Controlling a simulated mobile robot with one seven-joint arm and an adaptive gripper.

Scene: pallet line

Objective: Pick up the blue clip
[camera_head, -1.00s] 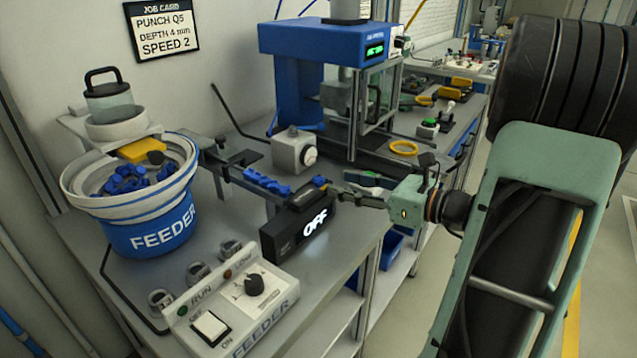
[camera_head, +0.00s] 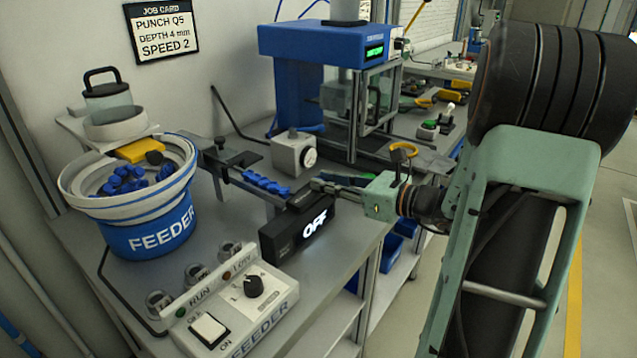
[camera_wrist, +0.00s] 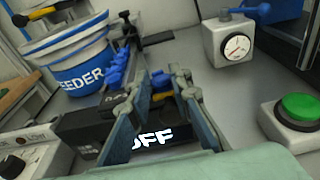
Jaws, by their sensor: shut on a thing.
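Several blue clips (camera_head: 266,184) lie in a row on the narrow track leading from the feeder. A bit of yellow shows just below that clip. In the head view the fingers hide this clip. More clips in the row (camera_wrist: 117,72) show left of the fingers in the wrist view.
The feeder bowl (camera_head: 130,232) with loose blue clips stands at left. The feeder control box (camera_head: 235,310) is in front. A grey box with a dial (camera_head: 294,152) and the blue press (camera_head: 300,90) stand behind. A green button (camera_wrist: 299,107) is at right in the wrist view.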

